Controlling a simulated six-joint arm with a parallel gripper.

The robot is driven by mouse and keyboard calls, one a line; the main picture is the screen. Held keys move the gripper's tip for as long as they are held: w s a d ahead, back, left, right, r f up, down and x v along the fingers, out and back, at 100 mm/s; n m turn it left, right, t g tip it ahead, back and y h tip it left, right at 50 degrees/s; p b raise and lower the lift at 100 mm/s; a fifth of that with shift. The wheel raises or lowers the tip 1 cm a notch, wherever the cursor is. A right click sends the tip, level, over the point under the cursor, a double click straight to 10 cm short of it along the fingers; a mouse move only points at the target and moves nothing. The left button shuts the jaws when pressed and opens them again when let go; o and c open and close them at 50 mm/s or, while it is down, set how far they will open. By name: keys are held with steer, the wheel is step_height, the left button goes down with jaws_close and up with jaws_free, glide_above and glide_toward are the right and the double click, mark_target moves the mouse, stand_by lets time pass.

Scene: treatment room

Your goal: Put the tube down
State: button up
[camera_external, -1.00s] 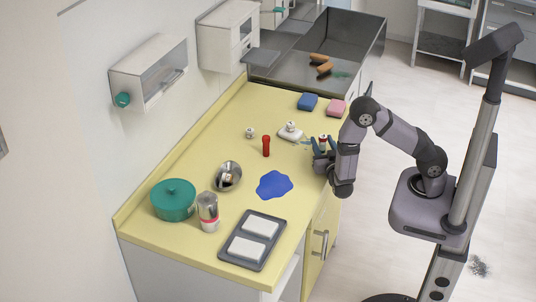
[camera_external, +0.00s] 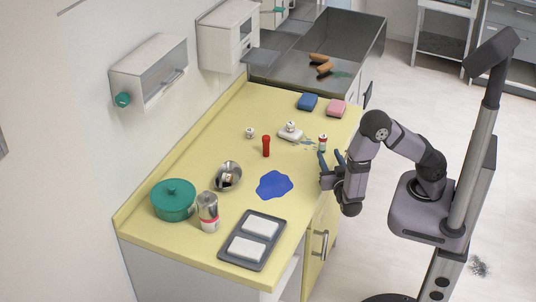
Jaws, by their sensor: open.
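A small upright tube (camera_external: 322,143), whitish with red and dark bands, stands on the yellow counter (camera_external: 215,146) near its right edge. My gripper (camera_external: 331,157) is open and empty, just in front of the tube and apart from it, at the counter's right edge. Its blue fingers are spread. A red upright object (camera_external: 266,146) stands farther left on the counter; I cannot tell whether it is also a tube.
A white block (camera_external: 290,135) with a small jar on it and another small jar (camera_external: 250,133) stand behind. A blue patch (camera_external: 274,184), metal bowl (camera_external: 221,184), green pot (camera_external: 173,202), canister (camera_external: 208,206) and grey tray (camera_external: 225,256) occupy the front. Sponges (camera_external: 307,102) lie at the back.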

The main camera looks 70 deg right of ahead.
steer(key=shift+v, duration=1.5)
